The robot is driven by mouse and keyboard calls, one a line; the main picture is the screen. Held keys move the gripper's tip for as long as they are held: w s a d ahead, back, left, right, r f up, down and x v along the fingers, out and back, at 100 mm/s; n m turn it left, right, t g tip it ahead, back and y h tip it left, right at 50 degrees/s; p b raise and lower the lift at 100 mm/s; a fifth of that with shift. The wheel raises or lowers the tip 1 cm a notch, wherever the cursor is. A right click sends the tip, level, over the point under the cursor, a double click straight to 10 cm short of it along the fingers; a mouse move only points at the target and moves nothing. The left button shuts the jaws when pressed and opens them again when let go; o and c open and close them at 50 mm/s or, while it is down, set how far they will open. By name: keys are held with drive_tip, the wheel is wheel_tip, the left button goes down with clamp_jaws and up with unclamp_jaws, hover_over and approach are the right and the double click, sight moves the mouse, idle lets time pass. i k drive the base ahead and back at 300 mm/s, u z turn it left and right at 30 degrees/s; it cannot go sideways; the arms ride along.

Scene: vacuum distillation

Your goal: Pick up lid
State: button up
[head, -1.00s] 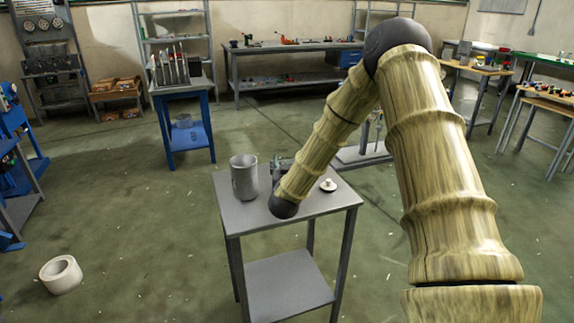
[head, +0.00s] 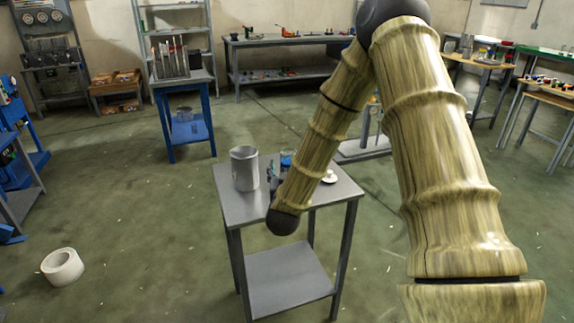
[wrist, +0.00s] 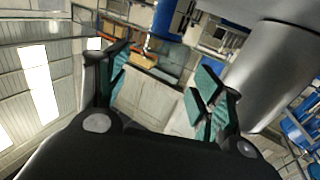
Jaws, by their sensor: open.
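A small pale lid (head: 329,177) with a knob lies on the right part of the small grey table (head: 262,200), partly covered by my forearm. A grey cylindrical pot (head: 244,170) stands upright on the table's left side. My gripper is mostly hidden behind my forearm in the head view; a dark part of it shows just right of the pot. In the wrist view my gripper (wrist: 160,72) is open, with nothing between its green-padded fingers. A large grey cylinder, apparently the pot (wrist: 275,75), stands close to the right finger. The lid is not visible there.
A small blue object (head: 287,159) shows on the table behind my forearm, partly hidden. A white ring-shaped roll (head: 62,267) lies on the floor at the left. A blue stand (head: 185,120) and a long workbench (head: 290,60) are farther back.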

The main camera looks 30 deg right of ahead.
sight(331, 178)
drive_tip(key=z, duration=1.35)
